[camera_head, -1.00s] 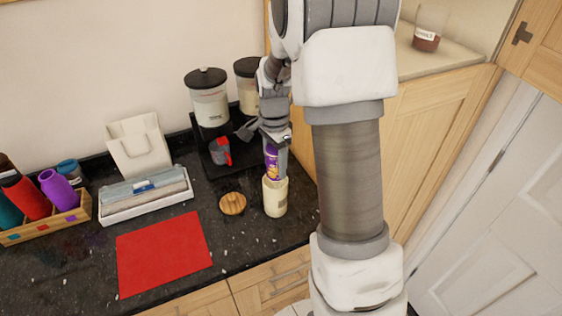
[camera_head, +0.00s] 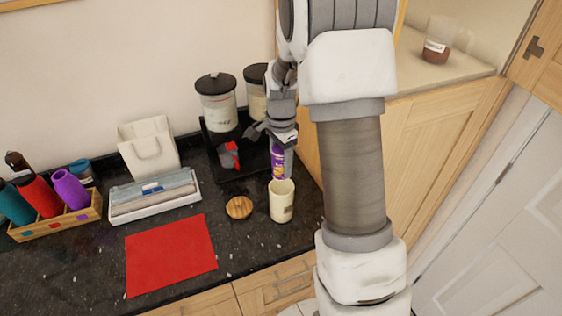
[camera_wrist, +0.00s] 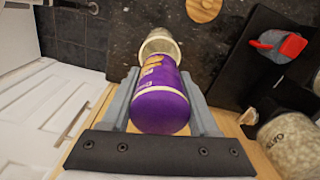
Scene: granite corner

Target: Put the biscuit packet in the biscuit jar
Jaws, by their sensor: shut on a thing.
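The biscuit packet is a purple cylinder (camera_head: 277,163) with a pale rim, also large in the wrist view (camera_wrist: 160,108). My gripper (camera_head: 279,147) is shut on it, one finger on each side, and holds it upright over the back of the biscuit jar. The jar (camera_head: 283,203) is an open cream cylinder standing on the counter; its rim shows just beyond the packet in the wrist view (camera_wrist: 160,36). The packet's lower end is at about rim height; I cannot tell whether it is inside the mouth. A round wooden lid (camera_head: 239,207) lies left of the jar.
A red mat (camera_head: 171,255), white box (camera_head: 155,198) and bottle crate (camera_head: 57,218) lie to the left. Counter around the lid is clear.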

